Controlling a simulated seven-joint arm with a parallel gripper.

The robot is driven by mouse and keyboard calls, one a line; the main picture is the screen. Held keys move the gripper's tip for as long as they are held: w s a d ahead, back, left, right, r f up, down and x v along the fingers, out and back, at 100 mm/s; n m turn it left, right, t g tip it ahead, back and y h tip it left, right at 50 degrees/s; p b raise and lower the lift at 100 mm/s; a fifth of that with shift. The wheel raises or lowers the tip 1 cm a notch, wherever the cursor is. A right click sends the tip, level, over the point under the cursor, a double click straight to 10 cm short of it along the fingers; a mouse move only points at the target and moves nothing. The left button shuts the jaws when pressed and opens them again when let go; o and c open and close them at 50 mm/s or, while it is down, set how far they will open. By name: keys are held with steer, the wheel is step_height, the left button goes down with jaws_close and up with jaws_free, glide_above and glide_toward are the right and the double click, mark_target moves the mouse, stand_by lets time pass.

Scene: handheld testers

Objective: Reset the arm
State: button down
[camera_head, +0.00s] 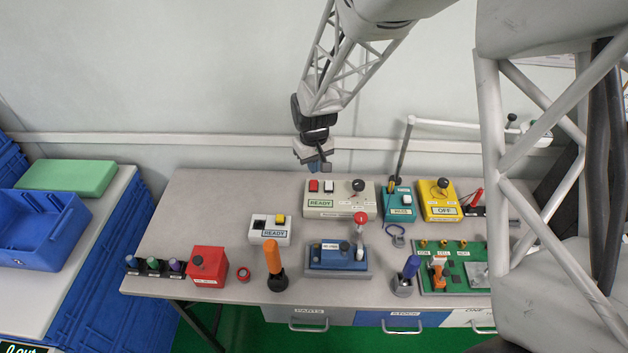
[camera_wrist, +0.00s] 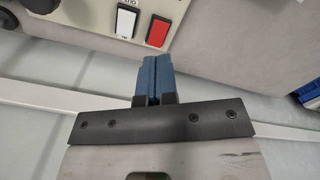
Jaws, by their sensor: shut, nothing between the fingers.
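My gripper (camera_head: 319,165) hangs from my arm above the back edge of the table (camera_head: 200,200), just behind and above a beige tester box. It is shut and empty. In the wrist view its blue fingers (camera_wrist: 154,82) are pressed together side by side, with nothing between them. The beige box (camera_head: 338,212) has a READY display, a red button, a white button and a black knob. In the wrist view the red button (camera_wrist: 158,31) and the white button (camera_wrist: 126,21) show at the top, just beyond the fingertips, apart from them as far as I can tell.
A teal tester (camera_head: 401,211) and a yellow tester (camera_head: 440,210) stand right of the beige box. A white READY box (camera_head: 270,235), a blue device (camera_head: 338,258) and a red box (camera_head: 207,272) stand further forward. Blue crates (camera_head: 45,225) are at left. The wall is close behind.

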steer(key=s+d+r+m+t, duration=0.1)
steer(key=s+d+r+m, duration=0.1)
steer(key=s+d+r, duration=0.5)
steer(key=s+d+r+m, duration=0.1)
steer(key=s+d+r, duration=0.45)
steer(key=r, duration=0.45)
steer(key=s+d+r+m, duration=0.1)
steer(key=s+d+r, duration=0.2)
steer(key=s, duration=0.6)
steer(key=s+d+r+m+t, duration=0.1)
steer(key=s+d+r+m, duration=0.1)
steer(key=s+d, duration=0.4)
steer(key=shift+s+r+t, duration=0.3)
steer(key=shift+s+r, duration=0.6)
steer(key=shift+s, duration=1.05)
steer(key=shift+d, duration=0.1)
